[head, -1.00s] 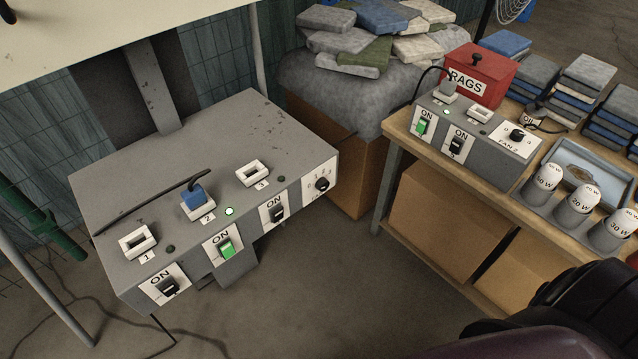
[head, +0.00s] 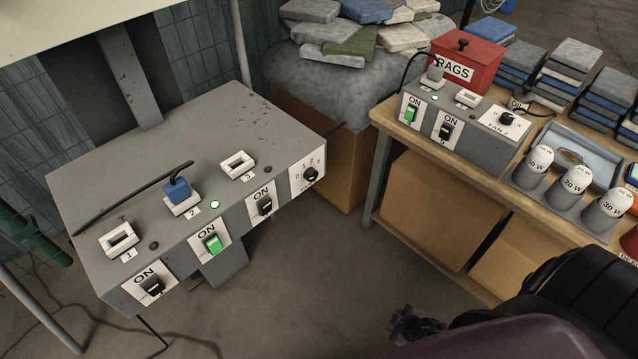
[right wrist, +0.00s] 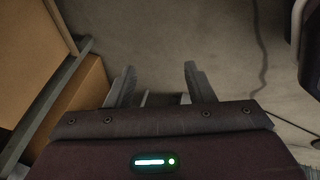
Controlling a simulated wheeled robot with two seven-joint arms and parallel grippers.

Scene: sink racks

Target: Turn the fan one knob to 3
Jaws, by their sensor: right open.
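A grey box (head: 240,120) on the left carries a black rotary knob (head: 310,174) on a white dial plate at the right end of its front face. Its label is too small to read; the other knob (head: 507,118), on the right-hand box, is marked FAN 2. The left box's knob pointer setting is not clear. My right gripper (head: 408,325) shows at the bottom of the head view, low and right of the left box, apart from the knob. In the right wrist view its two fingers (right wrist: 160,82) are spread with nothing between them. My left gripper is not in view.
The left box has rocker switches, the middle one (head: 213,243) green, and a blue plug (head: 177,190) in socket 2. A wooden bench (head: 385,125) stands right, with a red RAGS box (head: 466,62) and several bulbs. Open floor (head: 310,270) lies between.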

